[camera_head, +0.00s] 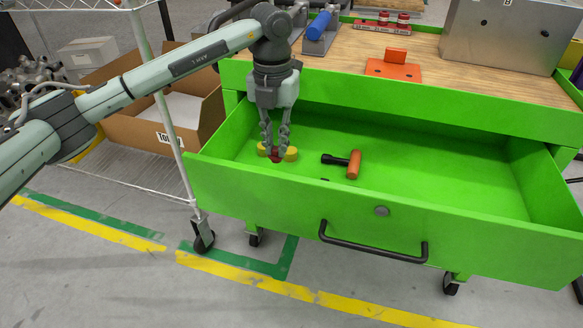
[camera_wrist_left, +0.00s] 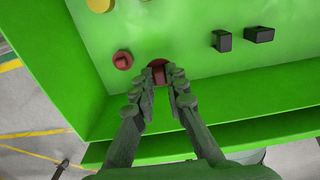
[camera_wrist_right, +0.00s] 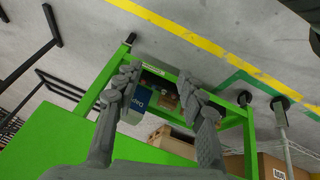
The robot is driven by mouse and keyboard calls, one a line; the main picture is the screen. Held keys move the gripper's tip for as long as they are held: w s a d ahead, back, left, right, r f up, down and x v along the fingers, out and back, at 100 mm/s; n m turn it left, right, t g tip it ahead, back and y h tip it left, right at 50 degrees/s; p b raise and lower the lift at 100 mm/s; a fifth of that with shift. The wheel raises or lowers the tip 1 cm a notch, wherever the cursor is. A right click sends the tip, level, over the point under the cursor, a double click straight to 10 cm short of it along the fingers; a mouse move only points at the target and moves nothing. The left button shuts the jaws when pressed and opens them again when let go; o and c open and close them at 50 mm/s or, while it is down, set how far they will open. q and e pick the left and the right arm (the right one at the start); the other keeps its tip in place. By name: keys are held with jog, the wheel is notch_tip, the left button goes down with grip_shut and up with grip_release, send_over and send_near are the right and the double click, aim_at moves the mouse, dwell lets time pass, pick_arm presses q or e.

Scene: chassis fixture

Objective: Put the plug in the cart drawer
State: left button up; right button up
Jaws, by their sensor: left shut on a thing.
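The green cart drawer (camera_head: 455,185) is pulled open below the worktop. My left gripper (camera_head: 275,147) points down inside its left part. It is shut on a dark red plug (camera_wrist_left: 158,66), which shows between the fingertips in the left wrist view (camera_wrist_left: 164,80), low over the drawer floor. The fingers partly hide the plug, and I cannot tell whether it touches the floor. A second red plug (camera_wrist_left: 122,60) sits on the floor beside it. Yellow pieces (camera_head: 291,154) lie close to the gripper. My right gripper (camera_wrist_right: 158,88) is open and empty, outside the head view.
The drawer's right side is clear. The wooden worktop (camera_head: 455,80) above carries an orange block on a plate (camera_head: 393,68), a blue cylinder (camera_head: 318,25) and a metal box (camera_head: 500,35). A wire shelf stands left.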

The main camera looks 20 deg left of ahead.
aim_at(276, 147)
pick_arm(q)
notch_tip(276, 147, down, 8)
jog(key=shift+r, duration=0.1)
pick_arm(e)
jog(key=shift+w+a, duration=0.35)
jog(key=shift+w, duration=0.05)
jog(key=shift+w, duration=0.15)
pick_arm(q)
jog(key=o, duration=0.7)
jog(key=shift+o, duration=0.2)
pick_arm(e)
jog(key=shift+w+a+r+t, duration=0.2)
jog(key=shift+w+a+t, duration=0.15)
jog(key=shift+t, duration=0.15)
jog(key=shift+s+d, duration=0.1)
pick_arm(q)
jog(key=shift+w+r, duration=0.1)
jog(key=shift+r, duration=0.1)
notch_tip(276, 147, up, 12)
jog(key=shift+f, duration=0.15)
pick_arm(e)
jog(key=shift+s+d+f+g, duration=0.3)
jog(key=shift+s+d+g, duration=0.4)
jog(key=shift+s, duration=0.25)
